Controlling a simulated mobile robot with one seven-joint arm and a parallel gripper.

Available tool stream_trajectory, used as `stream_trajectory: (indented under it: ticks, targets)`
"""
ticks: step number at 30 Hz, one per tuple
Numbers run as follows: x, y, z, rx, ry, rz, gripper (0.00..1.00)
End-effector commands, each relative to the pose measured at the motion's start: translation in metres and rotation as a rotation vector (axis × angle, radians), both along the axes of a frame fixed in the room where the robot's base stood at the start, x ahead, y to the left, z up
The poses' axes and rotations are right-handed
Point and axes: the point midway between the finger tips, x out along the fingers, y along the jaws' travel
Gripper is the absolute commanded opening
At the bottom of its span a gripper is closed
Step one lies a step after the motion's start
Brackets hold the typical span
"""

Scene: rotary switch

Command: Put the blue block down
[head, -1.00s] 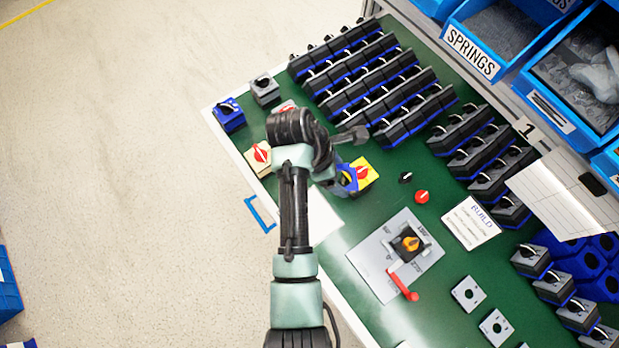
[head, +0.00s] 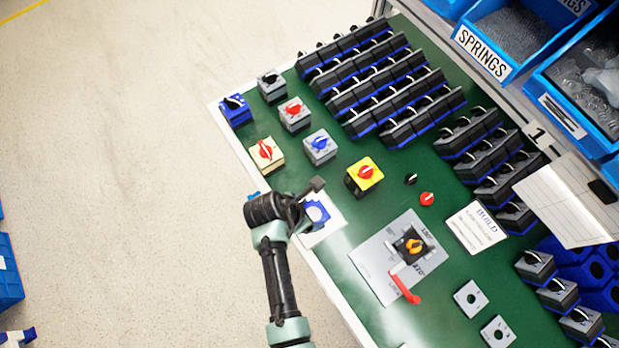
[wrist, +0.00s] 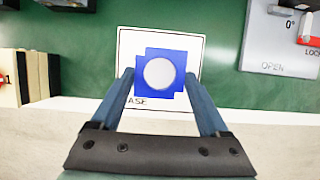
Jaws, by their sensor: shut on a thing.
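The blue block (wrist: 142,72) has a pale round centre and sits between the fingertips of my gripper (wrist: 159,76) in the wrist view. The gripper is shut on it, one finger on each side. Behind it is a white square card (wrist: 190,45), with the letters "ASE" showing at its lower left. The block lies inside the card's outline. In the head view the block (head: 318,212) shows over the card (head: 327,232), beside my wrist, which hides the fingers. I cannot tell whether the block touches the card.
A yellow block with a red knob (head: 364,177), a grey one with a blue knob (head: 319,147) and a cream one with a red knob (head: 263,156) stand nearby. A grey switch plate (head: 380,270) with a red lever is to the right. The table edge is close.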

Motion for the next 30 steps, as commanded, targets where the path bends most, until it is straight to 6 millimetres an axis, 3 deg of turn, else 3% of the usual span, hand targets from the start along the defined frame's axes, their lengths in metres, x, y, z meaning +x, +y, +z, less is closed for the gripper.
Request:
stream_trajectory:
  ticks: [4, 16, 17, 18, 20, 30]
  targets:
    - [0.001, 0.000, -0.017, 0.000, -0.002, -0.001, 0.12]
    - [0.001, 0.000, -0.022, -0.001, -0.001, -0.001, 0.12]
    - [0.001, 0.000, -0.021, 0.001, -0.001, -0.001, 0.84]
    - [0.001, 0.000, -0.021, 0.001, -0.001, -0.001, 0.91]
    - [0.001, 0.000, -0.021, 0.001, -0.001, -0.001, 1.00]
    - [0.000, 0.001, -0.015, 0.001, -0.003, 0.000, 1.00]
